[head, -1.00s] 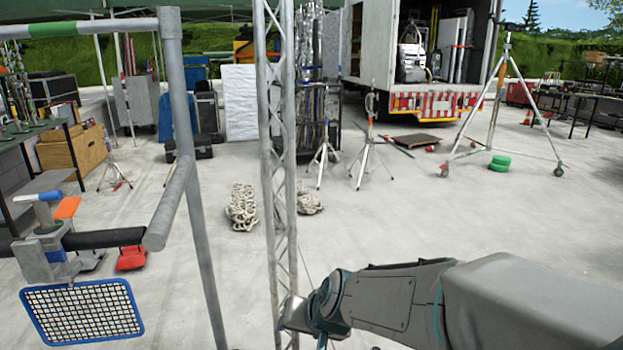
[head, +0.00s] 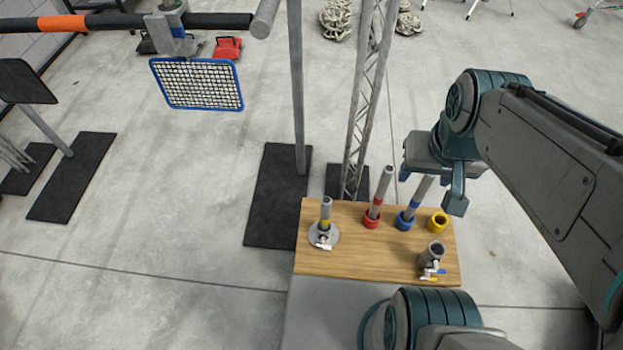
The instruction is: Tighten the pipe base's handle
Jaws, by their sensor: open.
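The pipe base (head: 331,237) is a grey round flange on the left part of a wooden tabletop (head: 345,260).
A red ring (head: 371,219) and a blue ring (head: 404,222) each hold a tilted pipe; a yellow ring (head: 437,222) is empty. A lattice truss (head: 366,95) and a grey pole (head: 297,90) rise behind the tabletop.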

